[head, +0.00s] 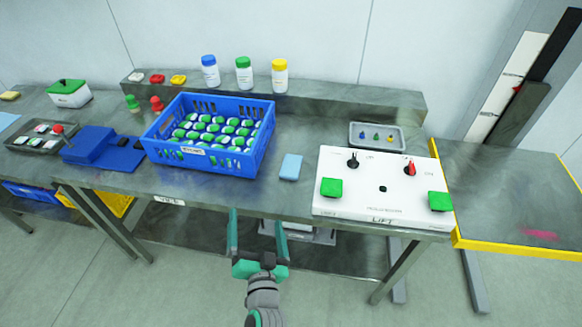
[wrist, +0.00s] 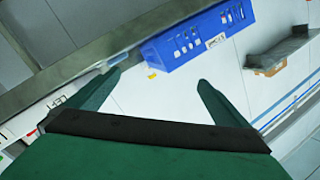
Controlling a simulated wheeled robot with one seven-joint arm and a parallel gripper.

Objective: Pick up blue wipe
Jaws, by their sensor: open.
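The blue wipe (head: 291,167) is a small light-blue flat rectangle. It lies on the grey bench top in the head view, between the blue crate and the white control panel. My gripper (head: 257,222) is green and open, with nothing between its fingers. In the head view it shows in front of the bench's front edge, below and a little left of the wipe, apart from it. In the wrist view the open fingers (wrist: 158,82) show at left and right with a gap between them.
A blue crate (head: 262,158) of green-and-white items stands left of the wipe. The white control panel (head: 380,200) with green buttons stands right. A small grey tray (head: 353,142) lies behind the panel. Bottles with blue, green and yellow caps (head: 244,76) stand on the rear shelf.

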